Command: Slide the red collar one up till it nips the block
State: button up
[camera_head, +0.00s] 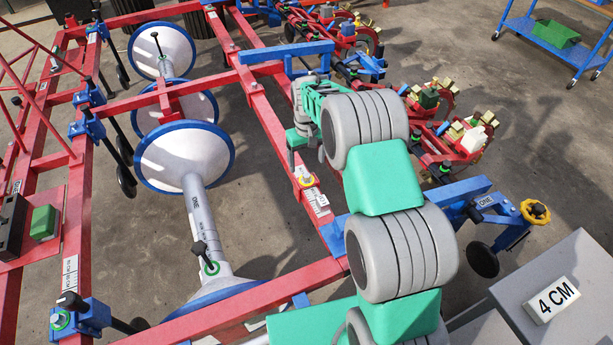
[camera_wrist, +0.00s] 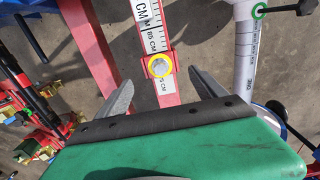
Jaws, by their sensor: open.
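In the wrist view a small red collar (camera_wrist: 149,70) with a yellow ring (camera_wrist: 160,66) on it sits on a strip with a white scale marked in CM. In the head view the yellow ring (camera_head: 305,180) shows on the red beam, just below my arm. My gripper (camera_wrist: 162,78) is open in the wrist view, its grey fingers on either side of the strip near the collar. I cannot tell whether they touch it. My arm hides part of the beam, and I cannot tell which block the collar belongs with.
A white roller with blue-rimmed discs (camera_head: 185,157) lies left of the beam. A blue bracket (camera_head: 470,202) with a yellow knob is at the right. A grey box (camera_head: 580,290) bears a "4 CM" sign. A blue cart (camera_head: 560,45) stands at the back right.

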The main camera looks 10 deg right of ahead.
aim_at(307, 175)
jog(key=f, duration=0.8)
jog(key=shift+w+f, duration=0.2)
jog(key=shift+f, duration=0.1)
